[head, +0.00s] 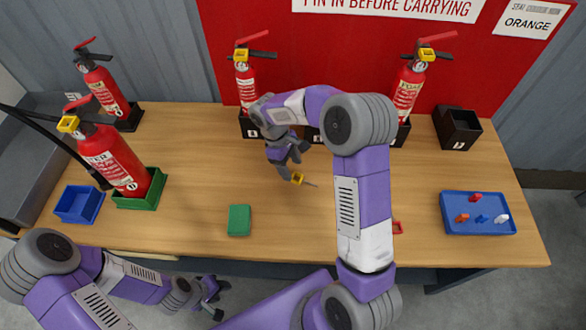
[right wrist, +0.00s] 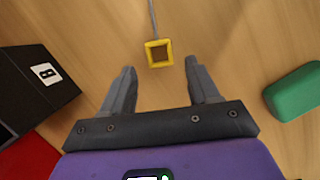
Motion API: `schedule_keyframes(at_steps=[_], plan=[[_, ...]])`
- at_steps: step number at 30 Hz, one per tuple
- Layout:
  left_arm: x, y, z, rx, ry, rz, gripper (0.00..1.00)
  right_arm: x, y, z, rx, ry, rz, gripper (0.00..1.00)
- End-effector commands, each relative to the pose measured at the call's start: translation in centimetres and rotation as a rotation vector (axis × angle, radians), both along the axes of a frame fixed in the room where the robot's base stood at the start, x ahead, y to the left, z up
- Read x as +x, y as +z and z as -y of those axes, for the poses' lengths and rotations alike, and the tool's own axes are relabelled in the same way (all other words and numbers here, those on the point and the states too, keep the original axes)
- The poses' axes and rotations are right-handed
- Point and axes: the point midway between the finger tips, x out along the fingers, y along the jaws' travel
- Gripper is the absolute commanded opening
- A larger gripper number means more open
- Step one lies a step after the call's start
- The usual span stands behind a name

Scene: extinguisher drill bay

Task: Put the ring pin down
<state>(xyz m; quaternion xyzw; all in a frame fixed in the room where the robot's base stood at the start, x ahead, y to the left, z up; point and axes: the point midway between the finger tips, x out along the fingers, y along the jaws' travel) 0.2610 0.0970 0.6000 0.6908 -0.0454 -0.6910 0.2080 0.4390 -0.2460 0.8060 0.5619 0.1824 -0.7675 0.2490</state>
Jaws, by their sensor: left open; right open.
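The ring pin (head: 299,179) is a yellow square ring with a thin grey shaft. It lies on the bare wooden table near the middle. In the right wrist view the ring pin (right wrist: 159,54) sits just beyond and between my fingertips, its shaft pointing away. My right gripper (head: 290,166) is open and low over the table, close to the ring; its fingers (right wrist: 158,78) hold nothing. My left gripper (head: 214,300) is open and empty, below the table's front edge at the lower left of the head view.
A green block (head: 239,220) lies left of the pin. Extinguishers (head: 114,160) stand at the left and along the back. A blue tray (head: 478,228) with small pegs is at the right. A black box (head: 457,127) stands at the back right. A blue bin (head: 78,205) is at the left.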

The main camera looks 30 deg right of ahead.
Motion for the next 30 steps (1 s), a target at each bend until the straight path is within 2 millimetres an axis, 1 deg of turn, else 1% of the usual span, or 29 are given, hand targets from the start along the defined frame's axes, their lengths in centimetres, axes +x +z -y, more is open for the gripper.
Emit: schedule_keyframes(at_steps=[1, 6, 9, 12, 17, 30], plan=[[0.0, 0.9, 0.0, 0.000, 0.000, 0.000, 0.43, 0.4, 1.6, -0.2, 0.001, 0.001, 0.004, 0.60], [0.0, 2.2, 0.0, 0.000, 0.000, 0.000, 0.43, 1.3, 5.1, -0.9, 0.001, 0.000, 0.003, 0.60], [0.0, 2.8, 0.0, 0.000, 0.000, 0.000, 0.43, 1.7, 6.7, -1.2, 0.000, 0.000, 0.002, 0.60], [0.0, 3.1, 0.0, 0.000, 0.000, 0.000, 0.43, 2.0, 7.7, -1.4, 0.000, 0.001, 0.001, 0.60], [0.0, 3.3, 0.0, 0.000, 0.000, 0.000, 0.43, 2.2, 8.5, -1.6, 0.001, 0.000, 0.001, 0.60], [0.0, 3.3, 0.0, 0.000, 0.000, 0.000, 0.43, 2.2, 8.4, -1.6, 0.000, 0.000, 0.000, 0.60]])
